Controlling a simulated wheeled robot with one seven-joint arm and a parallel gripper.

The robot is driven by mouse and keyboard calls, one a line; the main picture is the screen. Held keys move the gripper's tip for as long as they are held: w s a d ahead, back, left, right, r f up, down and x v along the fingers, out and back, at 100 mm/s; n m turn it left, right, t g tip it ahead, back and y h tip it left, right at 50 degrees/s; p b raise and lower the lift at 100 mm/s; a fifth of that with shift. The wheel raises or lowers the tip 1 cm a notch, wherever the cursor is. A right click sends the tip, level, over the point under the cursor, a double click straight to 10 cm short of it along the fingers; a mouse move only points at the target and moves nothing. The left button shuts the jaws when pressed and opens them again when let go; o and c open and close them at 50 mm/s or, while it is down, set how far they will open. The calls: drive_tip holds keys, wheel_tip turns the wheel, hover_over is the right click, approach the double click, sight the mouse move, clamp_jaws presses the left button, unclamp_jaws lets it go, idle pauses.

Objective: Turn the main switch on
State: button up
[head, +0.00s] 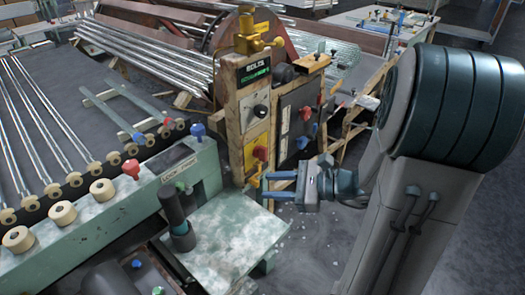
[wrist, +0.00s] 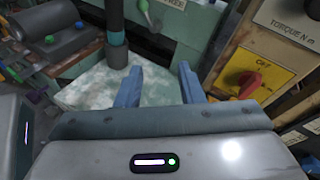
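The main switch appears to be the red rotary knob (head: 260,153) on a yellow plate (head: 250,144), on the wooden-edged control post. The wrist view also shows the red knob (wrist: 241,84) on its yellow plate (wrist: 266,70), right of my fingers; lettering above it is too small to read surely. My gripper (head: 266,186) is below and slightly right of the knob in the head view, its blue fingers pointing left. In the wrist view my gripper (wrist: 159,80) has its fingers spread apart with nothing between them. It does not appear to touch the knob.
A worn pale-green table (head: 215,240) lies below my gripper, with a dark upright cylinder (head: 178,222) on it. A black panel (head: 298,120) with red and blue knobs stands right of the post. The roller bench with glass tubes (head: 50,130) is at left.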

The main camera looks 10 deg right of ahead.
sight(266, 150)
drive_tip(key=w+d+f+m+t+h+b, duration=0.2)
drive_tip(key=w+d+f+m+t+h, duration=0.15)
drive_tip(key=w+d+m+t, duration=0.4)
drive_tip(key=shift+m+y, duration=0.35)
drive_tip(key=shift+m, duration=0.1)
drive_tip(key=x, duration=0.7)
drive_tip(key=d+x, duration=0.1)
drive_tip(key=x, duration=0.2)
drive_tip(key=shift+w+a+r, duration=0.1)
drive_tip(key=shift+w+a, duration=0.05)
drive_tip(key=shift+w, duration=0.55)
clamp_jaws()
drive_tip(key=shift+a, duration=0.2)
drive_tip(key=shift+d, duration=0.1)
